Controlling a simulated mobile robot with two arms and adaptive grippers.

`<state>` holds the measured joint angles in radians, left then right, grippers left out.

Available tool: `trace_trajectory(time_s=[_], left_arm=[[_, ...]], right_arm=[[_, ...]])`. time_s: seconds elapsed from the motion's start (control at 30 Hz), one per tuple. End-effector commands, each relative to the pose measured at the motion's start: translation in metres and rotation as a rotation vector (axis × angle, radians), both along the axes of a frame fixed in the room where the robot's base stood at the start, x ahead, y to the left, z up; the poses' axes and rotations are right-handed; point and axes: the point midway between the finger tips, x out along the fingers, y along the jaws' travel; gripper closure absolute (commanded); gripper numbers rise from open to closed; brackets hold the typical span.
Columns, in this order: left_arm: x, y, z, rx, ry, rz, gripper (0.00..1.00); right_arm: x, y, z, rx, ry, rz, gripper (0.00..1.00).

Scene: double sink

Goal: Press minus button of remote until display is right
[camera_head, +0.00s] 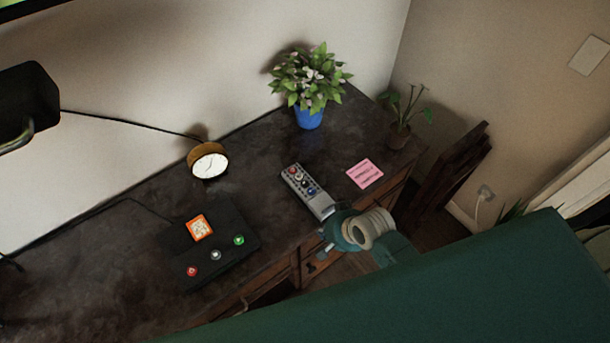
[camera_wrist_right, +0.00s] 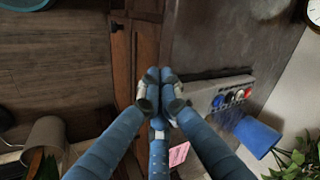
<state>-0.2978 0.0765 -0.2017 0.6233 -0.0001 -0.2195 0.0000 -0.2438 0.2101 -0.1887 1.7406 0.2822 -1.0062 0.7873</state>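The grey remote (camera_head: 307,190) lies on the dark desk with several coloured buttons on its face; it also shows in the right wrist view (camera_wrist_right: 204,92). I cannot make out which button is the minus. A black box (camera_head: 218,262) on the desk has a small orange display (camera_head: 199,228) with an unreadable pattern, and red, white and green buttons. My right gripper (camera_head: 326,238) is at the desk's front edge, by the near end of the remote. In the right wrist view its fingertips (camera_wrist_right: 160,78) meet with nothing between them. I cannot tell if they touch the remote. My left gripper is not in view.
A round clock (camera_head: 208,162) stands behind the box. A blue pot with a leafy plant (camera_head: 308,115) stands at the back. A pink note (camera_head: 365,173) lies right of the remote, and a small potted plant (camera_head: 399,135) stands beyond it. The desk's left part is largely clear.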

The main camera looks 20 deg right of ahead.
Motion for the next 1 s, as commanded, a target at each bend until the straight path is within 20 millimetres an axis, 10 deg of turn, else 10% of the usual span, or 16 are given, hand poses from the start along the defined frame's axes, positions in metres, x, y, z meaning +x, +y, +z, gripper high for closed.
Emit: trace_trajectory(time_s=[0.2, 0.4, 1.0], left_arm=[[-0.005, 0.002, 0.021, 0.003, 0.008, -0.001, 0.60], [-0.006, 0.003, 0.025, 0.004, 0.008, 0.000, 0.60], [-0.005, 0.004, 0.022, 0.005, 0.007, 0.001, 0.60]], right_arm=[[0.095, 0.011, 0.085, 0.406, 0.018, -0.494, 1.00], [0.153, 0.005, 0.120, 0.705, 0.091, -0.840, 1.00], [0.170, 0.001, 0.125, 0.803, 0.121, -0.953, 1.00]])
